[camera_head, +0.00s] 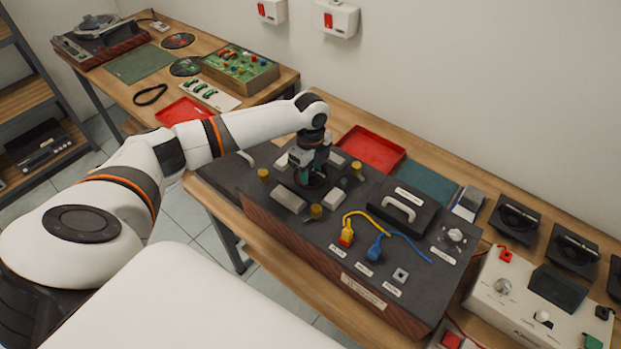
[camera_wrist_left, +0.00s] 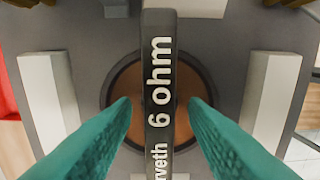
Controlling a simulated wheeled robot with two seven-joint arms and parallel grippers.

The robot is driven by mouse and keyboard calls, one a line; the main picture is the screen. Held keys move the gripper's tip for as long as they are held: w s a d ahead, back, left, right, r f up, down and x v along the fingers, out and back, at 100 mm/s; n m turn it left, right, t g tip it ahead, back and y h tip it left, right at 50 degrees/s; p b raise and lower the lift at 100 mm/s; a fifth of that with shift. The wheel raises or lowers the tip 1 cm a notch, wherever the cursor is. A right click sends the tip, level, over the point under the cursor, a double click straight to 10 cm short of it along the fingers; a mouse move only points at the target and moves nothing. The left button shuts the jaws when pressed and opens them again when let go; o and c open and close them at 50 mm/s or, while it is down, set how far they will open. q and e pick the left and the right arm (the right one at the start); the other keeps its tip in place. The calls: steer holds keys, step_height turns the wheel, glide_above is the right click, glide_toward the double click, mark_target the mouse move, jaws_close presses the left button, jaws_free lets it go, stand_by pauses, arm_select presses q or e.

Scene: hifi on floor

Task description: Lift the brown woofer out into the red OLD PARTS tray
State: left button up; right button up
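The brown woofer (camera_wrist_left: 122,85) sits in a round opening in the dark speaker panel, with a dark bar (camera_wrist_left: 160,75) lettered "6 ohm" across it. My left gripper (camera_wrist_left: 158,104) is open. Its teal fingertips are on either side of the bar, with a visible gap on both sides. In the head view my left gripper (camera_head: 304,168) points down over the opening and mostly hides the woofer. A red tray (camera_head: 372,149) lies behind the speaker box and another red tray (camera_head: 185,111) on the far table; I cannot read a label on either. My right gripper is not in view.
Pale blocks (camera_head: 289,200) and yellow knobs (camera_head: 316,211) stand around the opening. A black handled plate (camera_head: 402,206) and yellow and blue cables (camera_head: 376,245) lie to the right on the panel. More dark drivers (camera_head: 515,217) stand along the wall at right.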

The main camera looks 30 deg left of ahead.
arm_select(q)
steer(key=shift+f, duration=0.25)
stand_by(0.5)
jaws_close()
stand_by(0.7)
